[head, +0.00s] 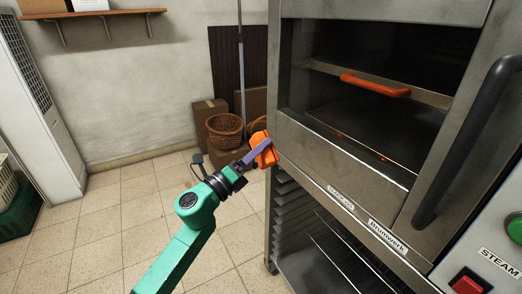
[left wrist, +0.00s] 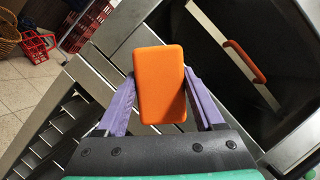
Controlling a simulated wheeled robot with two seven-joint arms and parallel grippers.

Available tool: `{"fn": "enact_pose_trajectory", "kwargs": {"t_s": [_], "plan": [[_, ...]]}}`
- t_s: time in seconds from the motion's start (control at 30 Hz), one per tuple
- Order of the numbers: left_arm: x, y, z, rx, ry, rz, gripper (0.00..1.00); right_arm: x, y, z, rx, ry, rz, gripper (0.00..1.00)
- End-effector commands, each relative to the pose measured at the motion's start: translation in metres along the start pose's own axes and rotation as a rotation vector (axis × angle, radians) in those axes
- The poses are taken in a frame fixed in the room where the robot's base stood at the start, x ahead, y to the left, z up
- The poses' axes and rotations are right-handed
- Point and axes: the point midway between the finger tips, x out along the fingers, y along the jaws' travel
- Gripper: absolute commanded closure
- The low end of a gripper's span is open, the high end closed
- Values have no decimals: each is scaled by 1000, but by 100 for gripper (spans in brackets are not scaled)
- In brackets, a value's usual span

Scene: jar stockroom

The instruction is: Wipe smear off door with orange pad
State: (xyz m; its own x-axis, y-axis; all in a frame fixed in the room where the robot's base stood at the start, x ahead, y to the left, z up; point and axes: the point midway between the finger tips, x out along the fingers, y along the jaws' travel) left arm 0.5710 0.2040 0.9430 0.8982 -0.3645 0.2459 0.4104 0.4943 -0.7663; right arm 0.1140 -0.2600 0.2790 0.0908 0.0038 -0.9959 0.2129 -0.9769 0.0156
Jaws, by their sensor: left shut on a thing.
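My left gripper (head: 257,153), with purple fingers, is shut on the orange pad (head: 266,149) and holds it beside the left edge of the steel oven. In the left wrist view the pad (left wrist: 158,84) sits upright between both fingers. The oven front has a dark window (head: 360,125) in a steel door frame (head: 335,165). An orange bar (head: 375,85) shows in the window area, with a few small orange spots below it. I cannot clearly make out a smear. The pad appears apart from the window. My right gripper is not in view.
A black handle (head: 468,140) stands out at the oven's right, near a red switch (head: 467,285) and a green button (head: 515,228). An open rack (head: 285,215) is under the oven. Cartons and a wicker basket (head: 224,131) stand behind.

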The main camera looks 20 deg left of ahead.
Motion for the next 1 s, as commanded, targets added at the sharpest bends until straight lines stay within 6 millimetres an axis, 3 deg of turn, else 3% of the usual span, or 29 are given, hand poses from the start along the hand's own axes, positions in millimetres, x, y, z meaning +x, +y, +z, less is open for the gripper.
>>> {"fn": "enact_pose_trajectory", "kwargs": {"t_s": [0.37, 0.8, 1.0], "plan": [[4, 0, -1, 0, -1, 0, 75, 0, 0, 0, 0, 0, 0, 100], [55, 0, -20, -1, -3, -1, 75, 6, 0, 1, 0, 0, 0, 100], [64, 0, -24, 0, -3, 0, 75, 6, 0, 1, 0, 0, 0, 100]]}}
